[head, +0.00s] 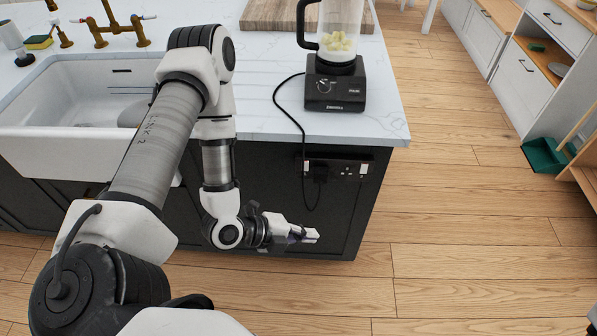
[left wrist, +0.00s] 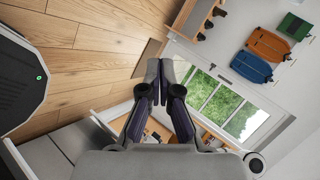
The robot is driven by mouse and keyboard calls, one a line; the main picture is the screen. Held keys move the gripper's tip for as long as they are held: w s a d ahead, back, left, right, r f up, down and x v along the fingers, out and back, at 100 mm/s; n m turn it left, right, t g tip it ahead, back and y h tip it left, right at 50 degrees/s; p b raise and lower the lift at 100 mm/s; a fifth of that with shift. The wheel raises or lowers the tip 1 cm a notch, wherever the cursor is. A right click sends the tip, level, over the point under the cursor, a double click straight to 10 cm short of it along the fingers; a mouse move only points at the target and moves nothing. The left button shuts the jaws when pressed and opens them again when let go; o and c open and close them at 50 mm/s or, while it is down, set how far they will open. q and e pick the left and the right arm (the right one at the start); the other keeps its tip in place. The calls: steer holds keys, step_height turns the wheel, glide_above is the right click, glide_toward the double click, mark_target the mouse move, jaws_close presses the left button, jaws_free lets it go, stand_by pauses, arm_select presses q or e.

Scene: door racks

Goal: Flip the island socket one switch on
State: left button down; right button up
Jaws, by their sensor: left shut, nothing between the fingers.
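The island socket (head: 338,168) is a dark double outlet on the dark end panel of the kitchen island, under the worktop edge. A small white switch (head: 307,166) sits at its left end and another white switch (head: 363,168) near its right end. A black plug is in the left outlet. Whether either switch is on or off is too small to tell. My left gripper (head: 313,236) is shut and empty, below the socket and apart from it. Its closed fingers also show in the left wrist view (left wrist: 159,78). The socket is out of that view. My right gripper is not seen.
A blender (head: 336,85) stands on the white worktop (head: 260,110); its black cord (head: 285,108) hangs over the edge to the socket. A sink (head: 65,110) is at left. The wooden floor right of the island is clear. A green dustpan (head: 543,157) lies at right.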

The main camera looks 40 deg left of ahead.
arm_select(q)
steer(key=w+a+f+n+t+y+b, duration=0.1)
steer(key=a+n+t+y+b, duration=0.1)
steer(key=a+t+b, duration=0.5)
steer(key=a+b, duration=0.1)
steer(key=a, duration=0.5)
steer(key=shift+w+f+n+t+y+b, duration=0.2)
steer(key=shift+w+n+t+y+b, duration=0.1)
steer(key=shift+w+n+y+b, duration=0.1)
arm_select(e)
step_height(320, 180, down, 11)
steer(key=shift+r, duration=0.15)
arm_select(q)
steer(key=b, duration=0.4)
glide_toward(308, 170)
steer(key=w+d, duration=0.2)
steer(key=d, duration=0.2)
steer(key=w, duration=0.1)
steer(key=w+a, duration=0.2)
steer(key=w, duration=0.1)
steer(key=shift+a+f, duration=0.15)
steer(key=shift+f, duration=0.15)
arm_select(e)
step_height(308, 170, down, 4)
